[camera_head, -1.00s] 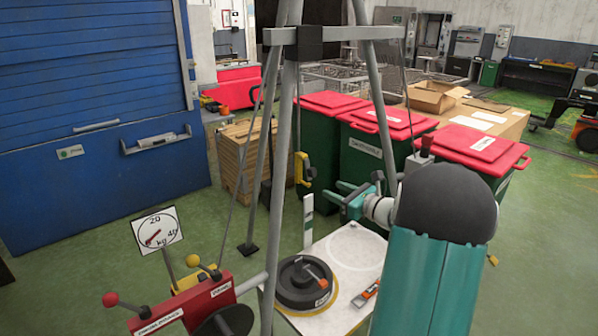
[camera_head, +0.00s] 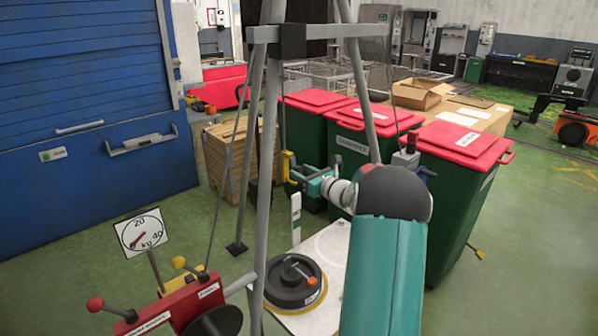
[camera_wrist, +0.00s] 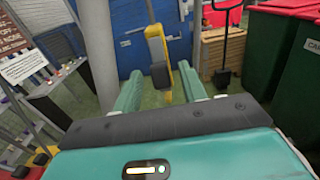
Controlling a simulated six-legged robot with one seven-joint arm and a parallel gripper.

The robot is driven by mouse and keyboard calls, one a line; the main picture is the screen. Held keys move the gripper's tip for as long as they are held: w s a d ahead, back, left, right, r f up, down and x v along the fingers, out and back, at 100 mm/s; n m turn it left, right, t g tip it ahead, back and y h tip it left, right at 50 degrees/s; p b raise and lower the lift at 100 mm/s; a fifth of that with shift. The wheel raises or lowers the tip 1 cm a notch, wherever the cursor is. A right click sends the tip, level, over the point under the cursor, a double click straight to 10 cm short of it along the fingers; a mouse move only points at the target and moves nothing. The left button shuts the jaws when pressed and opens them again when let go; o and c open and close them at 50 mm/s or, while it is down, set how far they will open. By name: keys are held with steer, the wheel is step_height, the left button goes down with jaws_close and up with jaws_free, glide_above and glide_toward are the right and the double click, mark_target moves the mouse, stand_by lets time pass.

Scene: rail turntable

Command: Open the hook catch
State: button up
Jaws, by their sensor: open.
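The yellow hook (camera_head: 287,167) hangs from a cable by the tripod, behind one leg in the head view. In the wrist view the hook (camera_wrist: 154,45) hangs upright, with a dark block (camera_wrist: 160,75) on its side that may be the catch. My gripper (camera_head: 300,180) is open and level with the hook, its teal fingers pointing left at it. In the wrist view my gripper (camera_wrist: 162,82) has one finger on each side of the hook's lower part. I cannot tell whether either finger touches it.
Grey tripod legs (camera_head: 262,190) stand close to the hook. A black round weight (camera_head: 293,282) lies on the white plate (camera_head: 330,250) below. A red winch box (camera_head: 180,308) with a dial (camera_head: 142,231) is at the lower left. Green bins with red lids (camera_head: 465,141) stand behind my arm.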

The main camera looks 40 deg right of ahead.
steer(key=shift+w, duration=1)
jaws_close()
